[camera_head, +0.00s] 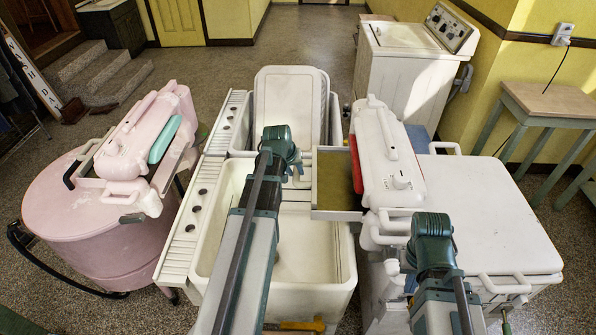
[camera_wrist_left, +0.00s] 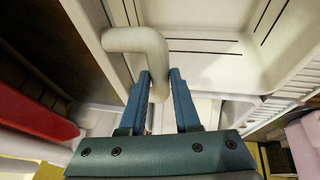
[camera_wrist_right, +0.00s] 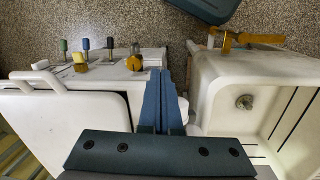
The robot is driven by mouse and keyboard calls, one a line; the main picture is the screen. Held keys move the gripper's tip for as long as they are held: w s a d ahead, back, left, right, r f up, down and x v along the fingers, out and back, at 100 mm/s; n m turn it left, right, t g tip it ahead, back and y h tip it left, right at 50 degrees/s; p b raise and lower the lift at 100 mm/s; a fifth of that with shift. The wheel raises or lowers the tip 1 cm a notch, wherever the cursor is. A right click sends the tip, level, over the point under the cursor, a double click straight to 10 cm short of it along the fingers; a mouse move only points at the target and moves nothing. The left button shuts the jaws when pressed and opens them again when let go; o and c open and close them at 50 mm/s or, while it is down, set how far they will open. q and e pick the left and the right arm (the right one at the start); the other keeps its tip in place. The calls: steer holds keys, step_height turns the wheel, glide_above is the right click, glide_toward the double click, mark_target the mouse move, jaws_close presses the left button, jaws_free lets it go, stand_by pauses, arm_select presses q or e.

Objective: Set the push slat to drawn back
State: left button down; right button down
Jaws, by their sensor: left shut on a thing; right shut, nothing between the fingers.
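Two wringers stand in the head view: a pink one with a teal slat (camera_head: 164,139) at left, and a white one (camera_head: 388,150) at right with a red slat-like edge (camera_head: 357,165), also in the left wrist view (camera_wrist_left: 32,112). I cannot tell which is the push slat. My left gripper (camera_wrist_left: 160,80) is shut on a white bent tube (camera_wrist_left: 136,40) over the double tub (camera_head: 278,240). In the head view its fingers are mostly hidden by its wrist. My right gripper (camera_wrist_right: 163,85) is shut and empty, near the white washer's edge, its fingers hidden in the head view.
The pink washer tub (camera_head: 95,210) stands left of the double tub. The white square washer (camera_head: 490,215) stands right, with several coloured knobs (camera_wrist_right: 85,50) along its edge. An olive-lined tray (camera_head: 335,180) lies between tub and white wringer. Another washer (camera_head: 405,75) stands behind.

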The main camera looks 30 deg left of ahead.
arm_select(q)
steer(key=c, duration=0.6)
jaws_free()
steer(key=shift+s+a, duration=0.2)
steer(key=shift+p+v, duration=0.85)
steer(key=p+v, duration=1.1)
steer(key=v, duration=0.1)
steer(key=shift+d, duration=0.1)
